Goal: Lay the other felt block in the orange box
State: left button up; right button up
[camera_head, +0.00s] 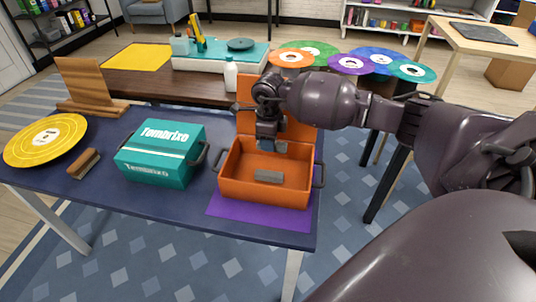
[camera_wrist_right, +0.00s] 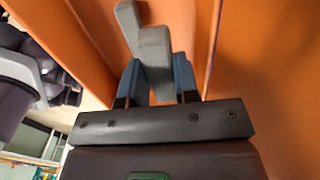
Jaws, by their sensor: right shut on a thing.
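The orange box (camera_head: 265,192) stands open on the table, its lid raised at the back. One grey felt block (camera_head: 269,176) lies flat on its floor; a grey block, probably this one, also shows beyond the fingers in the right wrist view (camera_wrist_right: 127,22). My right gripper (camera_head: 272,146) points down into the back part of the box. It is shut on the other grey felt block (camera_wrist_right: 154,62), held between its two blue fingers; in the head view this block is mostly hidden. My left gripper is not in view.
A closed teal box (camera_head: 160,155) with handles stands left of the orange box. A brush (camera_head: 84,163), a yellow disc (camera_head: 45,140) and a wooden stand (camera_head: 85,85) are further left. A purple mat (camera_head: 260,212) lies under the orange box.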

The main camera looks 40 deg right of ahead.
notch_tip(320, 180, down, 6)
jog(key=shift+r+b, duration=0.2)
jog(key=shift+b, duration=0.3)
jog(key=shift+r, duration=0.1)
jog(key=shift+f, duration=0.5)
jog(key=shift+f, duration=0.15)
jog(key=o, duration=0.9)
